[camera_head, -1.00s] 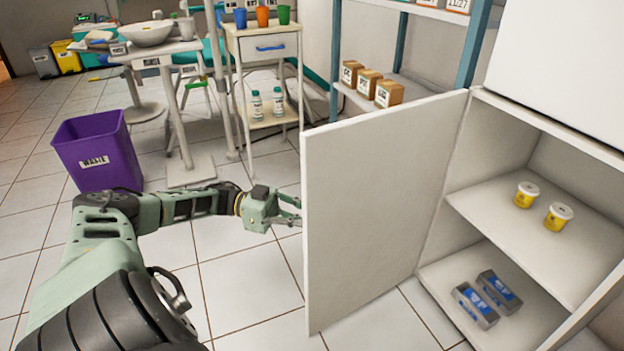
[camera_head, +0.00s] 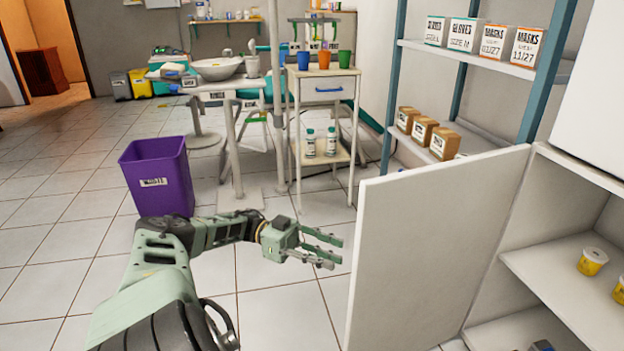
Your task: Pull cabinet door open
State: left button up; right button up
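The white cabinet door (camera_head: 432,245) stands wide open, swung out toward the left from the cabinet (camera_head: 545,255) at the right. Inside the cabinet, yellow tubs with white lids (camera_head: 592,262) sit on a shelf, and part of a dark item shows at the bottom edge. My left gripper (camera_head: 335,250) is left of the door's free edge, with its fingers spread apart and nothing between them. A small gap shows between the fingertips and the door. My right gripper is not in view.
A purple waste bin (camera_head: 158,178) stands on the tiled floor beyond my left arm. A white cart (camera_head: 322,122) with cups and bottles stands behind. A shelf rack (camera_head: 470,57) with boxes is behind the door. Floor around the gripper is clear.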

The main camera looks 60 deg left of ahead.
pick_arm(q)
jog(key=v, duration=0.5)
dwell(0.7)
